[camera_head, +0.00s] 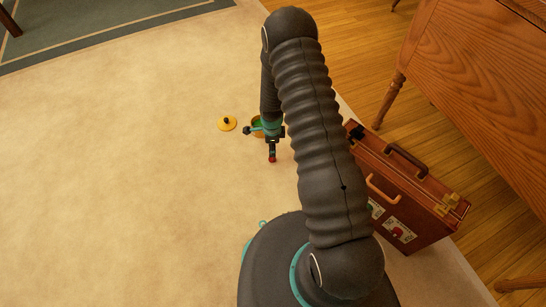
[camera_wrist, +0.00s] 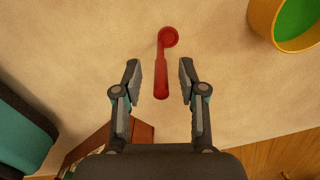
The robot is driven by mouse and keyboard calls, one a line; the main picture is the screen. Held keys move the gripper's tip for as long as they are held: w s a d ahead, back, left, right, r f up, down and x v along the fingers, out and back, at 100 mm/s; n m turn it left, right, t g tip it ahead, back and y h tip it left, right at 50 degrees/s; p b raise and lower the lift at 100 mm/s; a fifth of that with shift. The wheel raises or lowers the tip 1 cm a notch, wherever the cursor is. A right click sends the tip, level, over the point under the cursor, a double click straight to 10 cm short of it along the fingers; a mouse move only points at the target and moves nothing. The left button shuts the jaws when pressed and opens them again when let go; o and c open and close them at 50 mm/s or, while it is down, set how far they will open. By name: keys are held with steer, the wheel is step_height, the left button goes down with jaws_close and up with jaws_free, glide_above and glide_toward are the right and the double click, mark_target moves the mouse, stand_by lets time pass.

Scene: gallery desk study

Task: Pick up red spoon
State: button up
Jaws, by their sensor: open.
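A red spoon (camera_wrist: 161,75) lies on the pale carpet in the wrist view, its round bowl pointing away and its handle toward me. My gripper (camera_wrist: 159,80) is open, with one finger on each side of the spoon's handle and a gap on both sides. Nothing is held. In the head view my gripper (camera_head: 272,147) points down over the carpet, and a small red part of the spoon (camera_head: 272,159) shows just at its tips. Most of the spoon is hidden there by the gripper.
A yellow pot with a green inside (camera_wrist: 293,22) stands close by at the upper right. A yellow lid with a dark knob (camera_head: 227,123) lies to its left. A brown suitcase (camera_head: 414,187) and a wooden desk (camera_head: 480,75) are at the right. The carpet at left is clear.

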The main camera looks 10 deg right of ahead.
steer(key=shift+d+f, duration=0.15)
steer(key=shift+f, duration=1.3)
steer(key=shift+d+f, duration=0.15)
steer(key=shift+f, duration=1.3)
jaws_close()
